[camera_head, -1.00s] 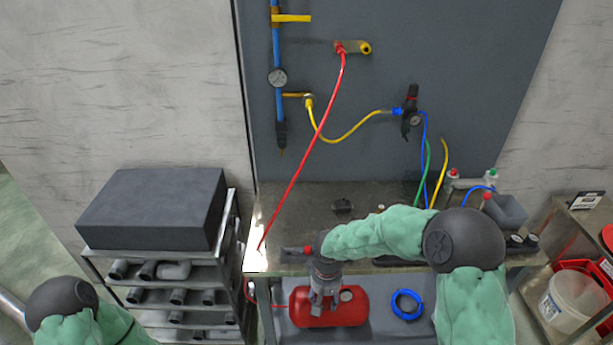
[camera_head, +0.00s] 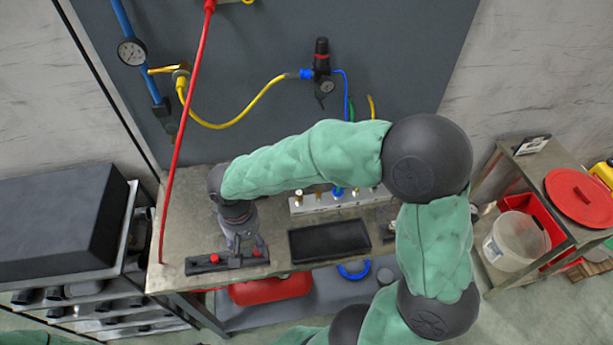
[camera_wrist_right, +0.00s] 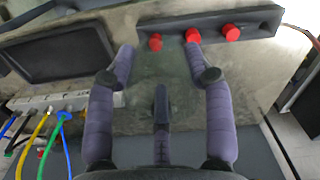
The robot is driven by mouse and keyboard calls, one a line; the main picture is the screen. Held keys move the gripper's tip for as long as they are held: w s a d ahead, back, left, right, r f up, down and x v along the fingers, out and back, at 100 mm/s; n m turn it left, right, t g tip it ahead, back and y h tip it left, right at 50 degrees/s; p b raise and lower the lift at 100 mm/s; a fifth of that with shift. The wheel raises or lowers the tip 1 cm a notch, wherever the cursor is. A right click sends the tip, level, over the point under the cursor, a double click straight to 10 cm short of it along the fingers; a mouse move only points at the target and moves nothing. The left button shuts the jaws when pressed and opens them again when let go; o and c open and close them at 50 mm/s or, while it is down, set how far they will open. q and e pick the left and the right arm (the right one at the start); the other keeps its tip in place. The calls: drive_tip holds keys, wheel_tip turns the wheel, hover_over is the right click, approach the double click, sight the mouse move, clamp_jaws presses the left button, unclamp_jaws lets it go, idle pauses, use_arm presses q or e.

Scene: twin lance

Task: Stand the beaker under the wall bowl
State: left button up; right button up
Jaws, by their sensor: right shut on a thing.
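My right gripper (camera_head: 245,252) points down over the front left part of the bench, by a dark bar with red knobs. In the right wrist view its fingers (camera_wrist_right: 160,62) stand apart around a faint, clear, greenish shape (camera_wrist_right: 162,72), which looks like the beaker; its edges are hard to tell. In the head view the hand hides it. On the wall, a dark fitting (camera_head: 164,116) ends the blue pipe and a regulator (camera_head: 321,66) hangs further right; I cannot tell which carries the bowl. My left gripper is out of view.
The dark bar (camera_head: 205,264) lies along the bench's front edge, with a black tray (camera_head: 329,241) to its right. A red hose (camera_head: 183,115) hangs down to the bench's left side. A shelf rack (camera_head: 140,255) stands left, a cart (camera_head: 545,170) right.

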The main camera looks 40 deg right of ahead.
drive_tip(key=shift+w+d+r, duration=0.1)
drive_tip(key=shift+d+r, duration=0.05)
drive_tip(key=shift+d, duration=0.05)
drive_tip(key=w+d+f+b, duration=0.2)
drive_tip(key=w+d+f, duration=0.2)
drive_tip(key=w+d, duration=0.25)
hover_over(262, 223)
drive_tip(key=f, duration=0.5)
drive_tip(key=shift+s+a+b, duration=0.2)
drive_tip(key=shift+s+b, duration=0.05)
drive_tip(key=shift+b, duration=0.1)
drive_tip(key=shift+w+d+f, duration=0.25)
drive_tip(key=shift+f, duration=0.15)
drive_tip(key=shift+f+b, duration=0.45)
drive_tip(key=shift+f, duration=1.05)
drive_tip(key=shift+f, duration=0.15)
drive_tip(key=o, duration=1)
drive_tip(key=shift+o, duration=0.2)
